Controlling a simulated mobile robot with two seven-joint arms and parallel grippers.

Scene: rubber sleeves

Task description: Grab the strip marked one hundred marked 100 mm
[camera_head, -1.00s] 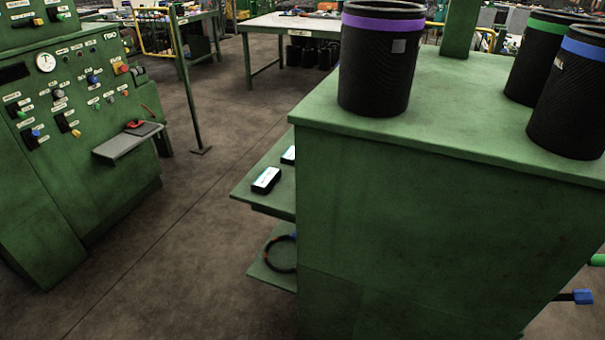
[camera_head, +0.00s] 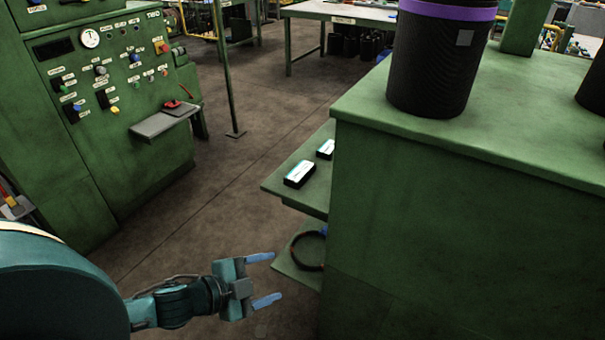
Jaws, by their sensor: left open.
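Two small dark blocks with pale labels lie on the upper side shelf of the green cabinet: a nearer one (camera_head: 299,174) and a farther one (camera_head: 326,149). Their label text is too small to read, so I cannot tell whether either is the strip marked 100 mm. My left gripper (camera_head: 268,279) is open and empty, with its blue fingers pointing right. In the picture it is below and left of the blocks, apart from them, beside the lower shelf. My right gripper is not in view.
The green cabinet (camera_head: 420,230) fills the right side, with a black sleeve with a purple band (camera_head: 433,62) on top. A dark ring (camera_head: 308,250) lies on the lower shelf (camera_head: 292,268). A control panel (camera_head: 110,90) stands left.

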